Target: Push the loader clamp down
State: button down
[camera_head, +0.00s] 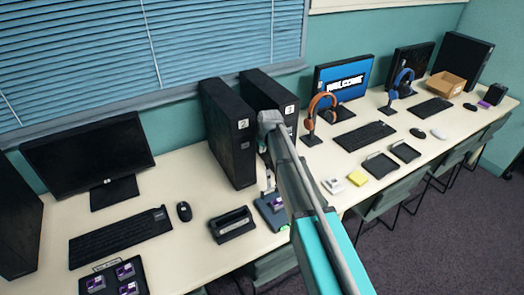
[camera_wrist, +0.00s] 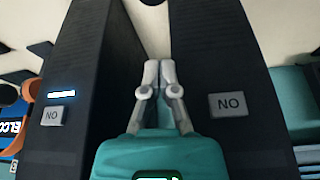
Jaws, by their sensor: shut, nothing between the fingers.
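A small blue-grey device (camera_head: 272,214) with a purple chip on it, which looks like the loader, sits near the table's front edge in the head view, partly behind my arm. A slim grey upright piece (camera_head: 269,182) shows at its back; I cannot tell whether it is the clamp or part of my gripper. In the wrist view my gripper (camera_wrist: 152,72) is shut and empty, its fingertips together between two black towers. The loader and clamp do not clearly show in the wrist view.
Two black computer towers (camera_head: 228,134) stand close behind the device, and their NO labels (camera_wrist: 230,104) show in the wrist view. A black slotted holder (camera_head: 232,224) is left of the device. A tray with purple chips (camera_head: 112,280) lies at front left. Yellow block (camera_head: 357,178) sits right.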

jog(key=shift+s+d+f+b, duration=0.35)
jog(key=shift+s+f+b, duration=0.15)
jog(key=shift+s+f, duration=0.2)
jog(key=shift+s+d+f+b, duration=0.35)
jog(key=shift+s+f+b, duration=0.2)
jog(key=shift+s, duration=0.15)
